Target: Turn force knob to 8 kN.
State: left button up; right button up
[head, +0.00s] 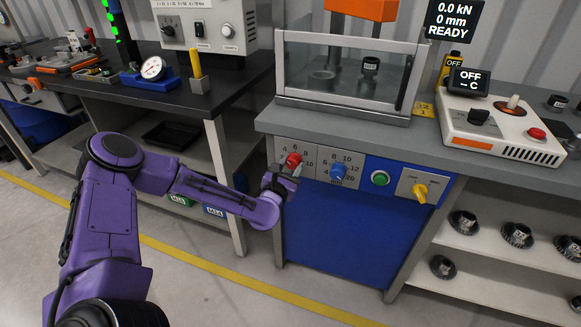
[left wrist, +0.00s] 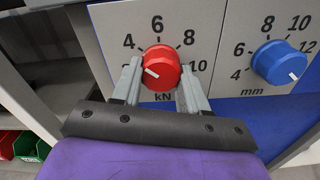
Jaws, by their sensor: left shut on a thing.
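The red force knob (head: 293,160) sits on the left light panel of the press bench front, beside a scale marked in kN. In the left wrist view the red knob (left wrist: 161,68) lies between the two grey fingers of my left gripper (left wrist: 161,76), which is shut on it. The 4, 6 and 8 show above the knob; the low end of the scale is hidden by a finger. In the head view my left gripper (head: 283,174) reaches the panel from the left. The display (head: 453,20) reads 0.0 kN, 0 mm, READY.
Right of the red knob are a blue mm knob (head: 338,171), a green button (head: 380,178) and a yellow switch (head: 420,191). A clear-fronted press chamber (head: 345,75) and a control box (head: 497,125) stand on the bench. The floor in front is clear.

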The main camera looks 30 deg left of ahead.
pick_arm(q)
jog(key=m, duration=0.4)
jog(key=shift+r+m, duration=0.1)
jog(key=shift+m, duration=0.3)
jog(key=m, duration=0.4)
jog(key=shift+a+m, duration=0.1)
jog(key=shift+m, duration=0.2)
jog(key=m, duration=0.5)
jog(key=shift+r, duration=0.1)
jog(key=m, duration=0.5)
jog(key=shift+p, duration=0.35)
jog(key=shift+m, duration=0.3)
jog(key=o, duration=1.1)
jog(key=shift+c, duration=0.2)
